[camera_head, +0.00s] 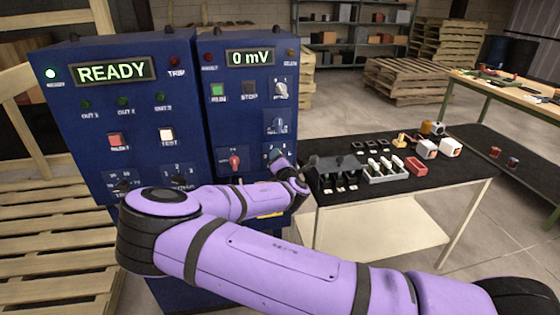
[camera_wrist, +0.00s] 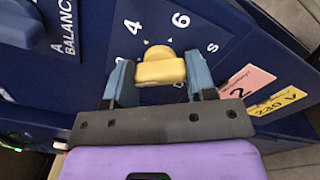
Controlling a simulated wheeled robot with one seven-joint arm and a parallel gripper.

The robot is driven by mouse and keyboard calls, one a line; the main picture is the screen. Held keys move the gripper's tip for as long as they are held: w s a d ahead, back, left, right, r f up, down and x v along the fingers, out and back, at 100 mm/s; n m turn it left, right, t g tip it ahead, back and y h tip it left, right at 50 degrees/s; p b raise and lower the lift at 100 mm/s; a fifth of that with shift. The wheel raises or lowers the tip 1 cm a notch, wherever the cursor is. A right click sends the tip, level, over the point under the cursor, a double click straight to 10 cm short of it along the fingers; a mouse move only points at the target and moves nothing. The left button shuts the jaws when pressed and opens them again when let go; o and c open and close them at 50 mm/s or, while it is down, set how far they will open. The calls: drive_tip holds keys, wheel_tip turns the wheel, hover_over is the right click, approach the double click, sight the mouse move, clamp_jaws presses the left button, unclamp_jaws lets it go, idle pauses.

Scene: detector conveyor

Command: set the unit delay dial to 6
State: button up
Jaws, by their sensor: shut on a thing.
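In the wrist view, a yellow dial knob (camera_wrist: 160,70) sits on a dark blue panel, between the two blue-grey fingers of my gripper (camera_wrist: 159,72). My gripper is shut on this knob. White marks 4 and 6 show beyond the knob, 4 to the left and 6 to the right, with an s further right. Which mark the knob points to is hard to tell. The dial's own name is hidden. In the head view my gripper (camera_head: 282,165) is at the lower right of the right-hand blue cabinet (camera_head: 222,132), and the knob is hidden there.
Above my gripper are a blue-backed dial (camera_head: 278,124) and a pale knob (camera_head: 281,89). A red knob (camera_head: 234,161) is to the left. Displays read READY (camera_head: 114,71) and 0 mV (camera_head: 250,57). A black-topped table (camera_head: 440,185) with small parts stands close on the right.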

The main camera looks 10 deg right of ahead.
drive_tip(key=m, duration=1.1)
drive_tip(key=shift+f, duration=0.1)
drive_tip(key=m, duration=0.3)
drive_tip(key=shift+m, duration=0.3)
drive_tip(key=m, duration=0.4)
drive_tip(key=shift+m, duration=0.3)
drive_tip(key=m, duration=0.5)
drive_tip(key=shift+f, duration=0.1)
drive_tip(key=shift+m, duration=0.4)
drive_tip(key=o, duration=0.9)
drive_tip(key=shift+o, duration=0.2)
